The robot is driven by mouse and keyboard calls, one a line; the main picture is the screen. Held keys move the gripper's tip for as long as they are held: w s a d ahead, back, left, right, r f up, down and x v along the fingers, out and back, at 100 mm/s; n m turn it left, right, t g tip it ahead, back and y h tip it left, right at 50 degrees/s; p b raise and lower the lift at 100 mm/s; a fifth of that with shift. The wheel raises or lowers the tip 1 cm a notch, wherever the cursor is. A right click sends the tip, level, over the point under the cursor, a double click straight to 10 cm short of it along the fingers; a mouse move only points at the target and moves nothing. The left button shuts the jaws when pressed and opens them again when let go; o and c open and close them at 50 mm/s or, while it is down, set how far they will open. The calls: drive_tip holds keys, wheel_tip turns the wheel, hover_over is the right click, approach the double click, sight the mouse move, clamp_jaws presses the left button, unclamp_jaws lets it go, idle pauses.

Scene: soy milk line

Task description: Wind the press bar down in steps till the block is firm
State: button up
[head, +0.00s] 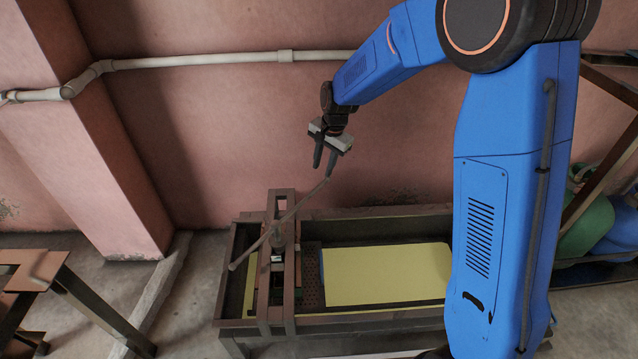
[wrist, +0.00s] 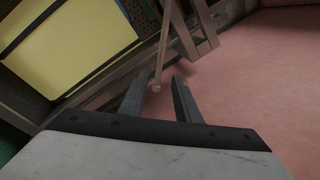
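The press bar (head: 303,203) is a thin rod set slantwise through the top of the rusty press frame (head: 272,317). Its raised end points up and right toward my gripper (head: 323,171). In the wrist view the bar (wrist: 166,42) ends in a small round tip between the two fingers of my gripper (wrist: 157,90). The fingers are apart and open. I cannot tell whether either finger touches the bar. The block itself cannot be clearly made out under the press frame.
The press stands in a long dark trough (head: 230,262). A flat yellow sheet (head: 385,275) lies in it, right of the press; it also shows in the wrist view (wrist: 65,45). A pink wall (head: 210,150) with a pale pipe (head: 200,60) is behind. A rusty table (head: 35,265) stands left.

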sight(318, 187)
drive_tip(key=f, duration=0.3)
drive_tip(key=a+f, duration=0.1)
drive_tip(key=f, duration=0.1)
drive_tip(key=w+f, duration=0.1)
drive_tip(key=f, duration=0.2)
drive_tip(key=shift+a+f, duration=0.15)
drive_tip(key=shift+f, duration=0.2)
clamp_jaws()
